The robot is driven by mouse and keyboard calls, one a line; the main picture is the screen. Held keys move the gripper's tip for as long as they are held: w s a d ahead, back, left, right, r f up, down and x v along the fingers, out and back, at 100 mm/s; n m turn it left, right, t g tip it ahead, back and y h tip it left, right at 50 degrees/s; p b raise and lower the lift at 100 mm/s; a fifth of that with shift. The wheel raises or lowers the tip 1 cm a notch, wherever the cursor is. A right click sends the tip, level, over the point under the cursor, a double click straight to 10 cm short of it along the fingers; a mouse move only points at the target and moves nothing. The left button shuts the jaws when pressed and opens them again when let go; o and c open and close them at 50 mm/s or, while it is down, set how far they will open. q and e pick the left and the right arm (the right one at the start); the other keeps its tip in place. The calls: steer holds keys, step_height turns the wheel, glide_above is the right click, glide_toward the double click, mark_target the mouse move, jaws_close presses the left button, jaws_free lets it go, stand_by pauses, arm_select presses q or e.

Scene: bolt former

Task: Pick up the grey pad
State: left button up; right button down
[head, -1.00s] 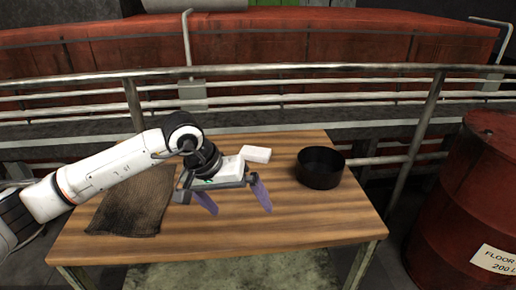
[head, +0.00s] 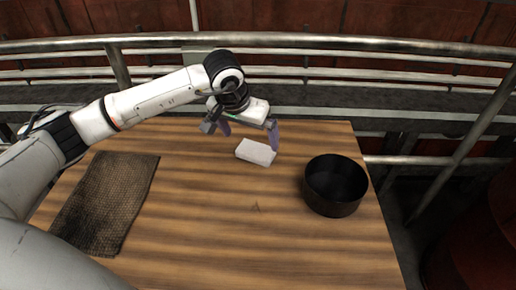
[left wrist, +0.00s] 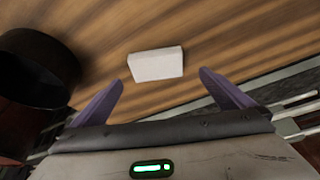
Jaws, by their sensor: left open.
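The grey pad is a small pale block (head: 256,152) lying flat on the wooden table, left of the black bowl. It also shows in the left wrist view (left wrist: 156,64), just beyond and roughly between the fingertips. My left gripper (head: 249,135) is open and empty, its two purple fingers spread, near the pad's far side. In the left wrist view my left gripper (left wrist: 160,82) shows clear space between its fingers and the pad, with no contact visible. My right gripper is not in view.
A round black bowl (head: 335,187) stands on the table's right side. A dark woven mat (head: 106,203) lies at the left. The wooden table (head: 240,235) is bare in front of the pad. Metal railings (head: 400,45) run behind the table.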

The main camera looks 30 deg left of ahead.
mark_target(256, 149)
arm_select(q)
steer(key=shift+d+p+x, duration=0.15)
steer(key=shift+p+x, duration=0.1)
steer(key=shift+x, duration=1.25)
steer(key=shift+d+p+x, duration=0.15)
steer(key=shift+p+x, duration=0.05)
steer(key=shift+x, duration=1.35)
steer(key=shift+s, duration=0.1)
steer(key=c, duration=1.1)
step_height(256, 149, up, 10)
steer(key=shift+b, duration=0.45)
